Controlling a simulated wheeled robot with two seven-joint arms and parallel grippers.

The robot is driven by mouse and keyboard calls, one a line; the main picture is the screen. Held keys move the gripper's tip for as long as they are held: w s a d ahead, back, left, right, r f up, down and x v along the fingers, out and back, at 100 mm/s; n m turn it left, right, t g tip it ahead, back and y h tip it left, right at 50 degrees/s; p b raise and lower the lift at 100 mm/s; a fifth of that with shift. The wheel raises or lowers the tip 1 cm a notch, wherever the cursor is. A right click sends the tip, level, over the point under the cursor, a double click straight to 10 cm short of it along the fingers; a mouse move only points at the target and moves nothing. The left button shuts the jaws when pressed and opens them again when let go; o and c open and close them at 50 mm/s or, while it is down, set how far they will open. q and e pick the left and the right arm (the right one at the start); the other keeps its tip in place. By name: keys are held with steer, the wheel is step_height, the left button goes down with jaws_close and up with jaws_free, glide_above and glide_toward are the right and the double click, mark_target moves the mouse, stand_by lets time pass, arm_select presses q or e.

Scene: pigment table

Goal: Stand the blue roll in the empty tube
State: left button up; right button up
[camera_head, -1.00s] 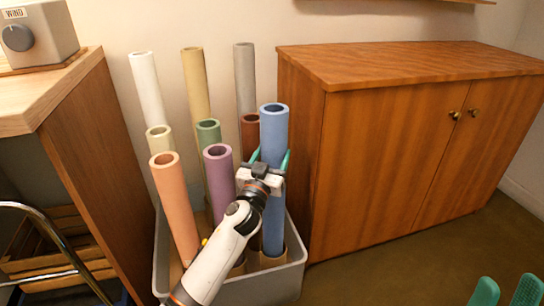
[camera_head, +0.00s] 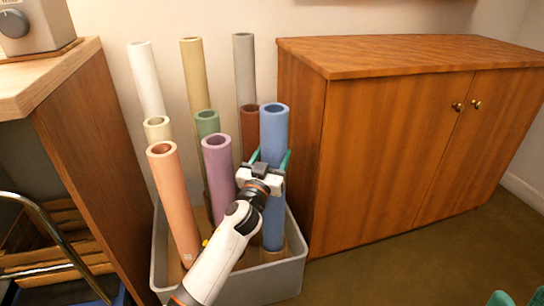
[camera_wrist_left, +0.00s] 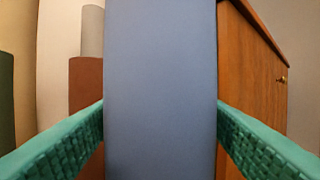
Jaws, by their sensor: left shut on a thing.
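The blue roll (camera_head: 273,135) is upright at the front right of the grey bin (camera_head: 255,290). My left gripper (camera_head: 268,165) is shut on its upper part, with a teal finger on each side. The roll (camera_wrist_left: 160,90) also fills the middle of the left wrist view between the fingers. Its lower end meets the mouth of a short brown tube (camera_head: 271,258) in the bin and seems to be inside it; how deep is hidden. My right gripper (camera_head: 518,298) shows only as two separated teal fingertips at the bottom right corner.
Several other rolls stand close by: purple (camera_head: 219,170), orange (camera_head: 175,205), green (camera_head: 207,122), dark red (camera_head: 249,125) and paler ones behind. A wooden cabinet (camera_head: 390,150) is right of the bin, a wooden desk (camera_head: 85,150) left.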

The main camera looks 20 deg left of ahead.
arm_select(q)
steer(key=o, duration=1.5)
steer(key=shift+s+f, duration=0.15)
steer(key=shift+s, duration=0.4)
steer(key=p+v, duration=0.1)
steer(key=v, duration=1)
steer(key=shift+p, duration=0.4)
